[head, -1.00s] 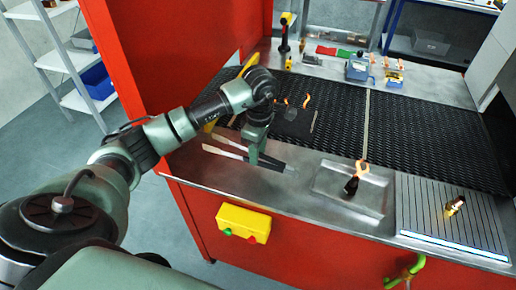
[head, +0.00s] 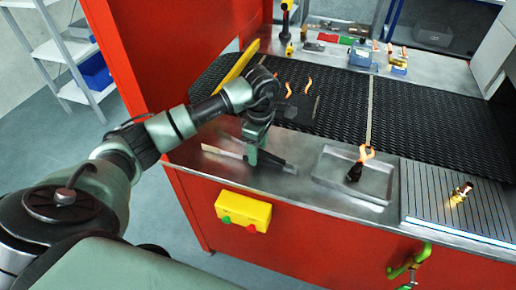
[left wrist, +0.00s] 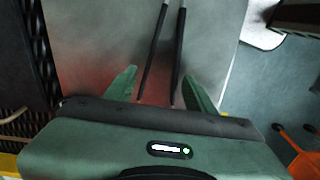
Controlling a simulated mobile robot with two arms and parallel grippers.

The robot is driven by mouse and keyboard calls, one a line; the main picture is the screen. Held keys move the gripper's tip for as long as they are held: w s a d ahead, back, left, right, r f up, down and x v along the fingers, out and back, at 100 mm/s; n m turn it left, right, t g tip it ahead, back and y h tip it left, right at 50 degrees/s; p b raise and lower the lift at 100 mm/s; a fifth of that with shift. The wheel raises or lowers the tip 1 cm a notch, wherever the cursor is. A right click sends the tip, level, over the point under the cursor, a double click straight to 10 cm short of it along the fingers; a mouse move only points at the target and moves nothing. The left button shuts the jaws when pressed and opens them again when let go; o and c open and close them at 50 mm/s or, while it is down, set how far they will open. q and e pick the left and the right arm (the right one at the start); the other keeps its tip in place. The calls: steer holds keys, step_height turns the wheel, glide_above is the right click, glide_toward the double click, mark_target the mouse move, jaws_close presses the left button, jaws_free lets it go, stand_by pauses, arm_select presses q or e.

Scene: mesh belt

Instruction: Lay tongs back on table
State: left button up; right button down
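The tongs (head: 222,152), long and thin with pale metal ends and dark handles, lie on the steel front ledge of the red machine in the head view. Their two dark arms (left wrist: 179,60) run side by side in the left wrist view. My left gripper (head: 251,156) is low over them and hides part of them. In the left wrist view, its two green fingers (left wrist: 159,77) are spread, one on each side of the tongs, with a gap on both sides. My right gripper is not in view.
Right of the tongs is a shallow metal tray (head: 330,180) holding a dark piece with an orange forked top (head: 364,155). Beyond is a ribbed plate (head: 440,205) with a small brass piece (head: 461,191). The black mesh belt (head: 335,108) lies behind. A yellow button box (head: 243,211) is below.

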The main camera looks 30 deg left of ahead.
arm_select(q)
steer(key=shift+r, duration=0.1)
steer(key=shift+r, duration=0.25)
step_height(320, 180, up, 7)
steer(key=b, duration=0.2)
steer(key=shift+d+r, duration=0.1)
stand_by(0.4)
